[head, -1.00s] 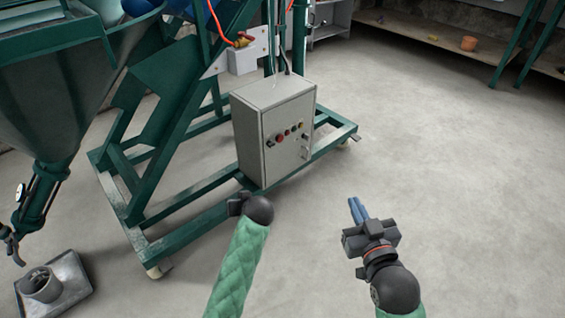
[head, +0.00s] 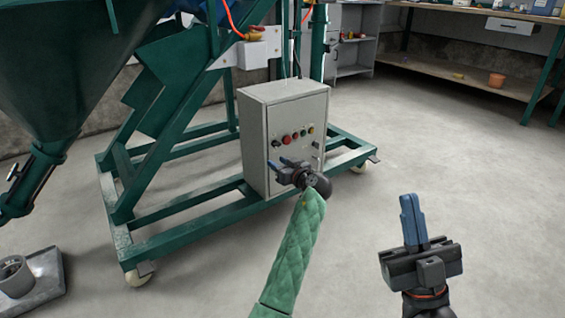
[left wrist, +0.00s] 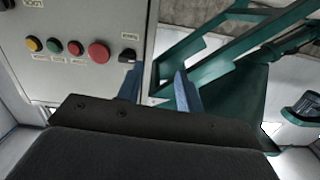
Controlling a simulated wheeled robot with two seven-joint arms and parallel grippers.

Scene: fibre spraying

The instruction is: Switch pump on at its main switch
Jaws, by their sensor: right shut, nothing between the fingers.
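The grey control box (head: 257,130) stands on the green frame, its front panel facing me. A row on the panel holds a black rotary knob (head: 276,143), red buttons (head: 287,139), a green one and a yellow one (head: 311,130). Another dark switch (head: 316,145) sits lower right. I cannot read which is the main switch. My left gripper (head: 281,163) is open and empty in front of the panel's lower left. My right gripper (head: 411,220) is shut and empty, over the floor.
The green frame's lower beam (head: 190,232) runs along the floor below the box. A hopper (head: 60,70) hangs at the left above a grey floor piece (head: 35,285). A shelf (head: 480,80) stands at the back right. The floor at right is clear.

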